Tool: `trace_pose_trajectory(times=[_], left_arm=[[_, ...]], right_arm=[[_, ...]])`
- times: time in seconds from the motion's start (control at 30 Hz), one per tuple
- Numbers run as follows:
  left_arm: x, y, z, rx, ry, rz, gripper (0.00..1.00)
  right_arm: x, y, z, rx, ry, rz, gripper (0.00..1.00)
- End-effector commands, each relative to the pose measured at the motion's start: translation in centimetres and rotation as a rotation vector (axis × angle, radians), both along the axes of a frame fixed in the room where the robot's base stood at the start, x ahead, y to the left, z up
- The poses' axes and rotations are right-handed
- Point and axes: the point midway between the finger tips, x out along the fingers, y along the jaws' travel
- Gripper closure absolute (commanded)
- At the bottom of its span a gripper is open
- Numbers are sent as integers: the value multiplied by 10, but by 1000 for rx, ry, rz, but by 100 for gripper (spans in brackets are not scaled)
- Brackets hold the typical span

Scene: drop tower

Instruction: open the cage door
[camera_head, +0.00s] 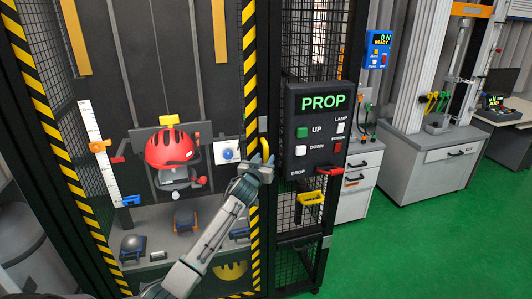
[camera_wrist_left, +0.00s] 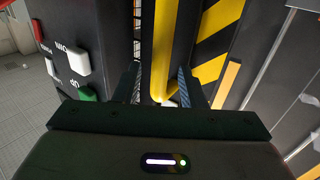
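The cage door has a frame with yellow-black striped edges (camera_head: 250,90) and looks shut. Its yellow handle (camera_head: 265,148) is at the door's right edge, next to the control panel. My left gripper (camera_head: 264,164) is at the handle, partly hiding its lower part. In the left wrist view, the yellow handle (camera_wrist_left: 162,45) runs between the two fingers of my left gripper (camera_wrist_left: 160,75). The fingers are apart, one on each side, with a visible gap to the handle. My right gripper is in neither view.
The control panel (camera_head: 315,125) with buttons and a PROP display stands just right of the handle. A white cabinet (camera_head: 358,185) is farther right. Green floor (camera_head: 420,250) at front right is clear.

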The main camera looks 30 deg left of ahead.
Motion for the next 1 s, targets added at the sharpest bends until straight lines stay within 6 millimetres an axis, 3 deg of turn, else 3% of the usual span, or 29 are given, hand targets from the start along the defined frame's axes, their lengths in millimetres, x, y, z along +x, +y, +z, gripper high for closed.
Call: trace_pose_trajectory(times=[0.27, 0.63, 0.83, 1.0], left_arm=[[25, 7, 1, 1, 0, 0, 63], [28, 8, -1, 1, 0, 0, 63], [27, 8, 0, 1, 0, 0, 100], [27, 8, -1, 1, 0, 0, 100]], right_arm=[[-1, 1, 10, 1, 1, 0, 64], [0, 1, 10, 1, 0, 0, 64], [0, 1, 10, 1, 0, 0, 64], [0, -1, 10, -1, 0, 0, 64]])
